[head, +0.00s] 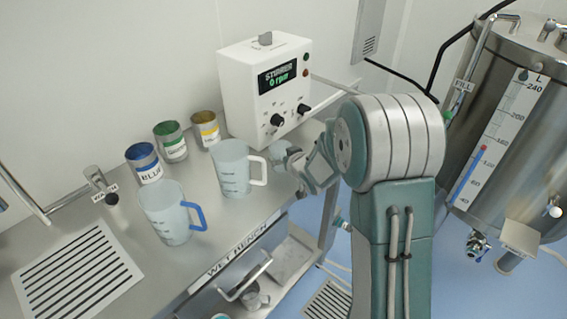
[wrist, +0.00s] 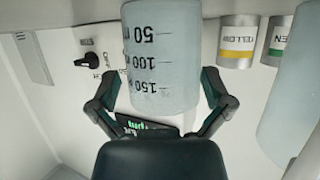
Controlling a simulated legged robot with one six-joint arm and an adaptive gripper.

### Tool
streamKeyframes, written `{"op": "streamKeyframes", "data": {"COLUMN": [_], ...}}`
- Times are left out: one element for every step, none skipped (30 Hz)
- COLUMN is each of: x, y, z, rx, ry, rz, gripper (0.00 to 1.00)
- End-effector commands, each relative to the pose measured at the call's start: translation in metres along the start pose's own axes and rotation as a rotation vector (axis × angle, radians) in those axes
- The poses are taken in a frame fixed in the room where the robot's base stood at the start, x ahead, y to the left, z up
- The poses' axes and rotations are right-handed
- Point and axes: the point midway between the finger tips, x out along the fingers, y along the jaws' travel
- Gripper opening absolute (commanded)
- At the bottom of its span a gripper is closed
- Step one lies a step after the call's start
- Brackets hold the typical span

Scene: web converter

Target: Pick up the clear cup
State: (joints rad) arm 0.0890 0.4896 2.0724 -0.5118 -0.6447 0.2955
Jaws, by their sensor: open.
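Two translucent, pale measuring cups stand on the bench. The gripper is open and holds nothing.
Blue (head: 144,163), green (head: 171,142) and yellow (head: 206,129) tins stand along the wall. A white stirrer box (head: 250,100) is behind my gripper. A steel tank (head: 520,110) stands right.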

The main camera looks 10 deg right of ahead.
Motion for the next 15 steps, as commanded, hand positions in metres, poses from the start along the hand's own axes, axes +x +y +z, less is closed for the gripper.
{"op": "streamKeyframes", "data": {"x": [0.0002, 0.0002, 0.0001, 0.0001, 0.0001, 0.0001, 0.0002, 0.0001, 0.0001, 0.0000, 0.0000, 0.0000, 0.0000, 0.0000, -0.0001], "y": [-0.0016, -0.0019, -0.0020, -0.0020, -0.0021, -0.0023, -0.0024, -0.0023, -0.0020, -0.0019, -0.0018, -0.0017, -0.0017, -0.0016, -0.0013], "z": [-0.0002, -0.0002, -0.0002, -0.0002, -0.0002, -0.0002, -0.0002, -0.0002, -0.0001, 0.0000, -0.0001, 0.0000, 0.0000, 0.0001, 0.0002], "rx": [-0.001, -0.002, -0.002, -0.002, -0.002, -0.002, -0.002, -0.002, -0.002, -0.002, -0.002, -0.001, -0.001, -0.001, -0.001], "ry": [0.000, 0.000, 0.000, 0.000, -0.001, -0.001, -0.001, -0.001, -0.001, -0.001, -0.001, -0.001, -0.001, -0.001, -0.001], "rz": [-0.001, -0.001, -0.001, -0.001, -0.001, -0.001, -0.001, -0.001, -0.001, -0.001, -0.001, -0.001, -0.001, -0.001, -0.001], "gripper": [1.00, 1.00, 1.00, 0.96, 0.82, 0.64, 0.52, 0.52, 0.52, 0.52, 0.52, 0.52, 0.52, 0.52, 0.52]}}
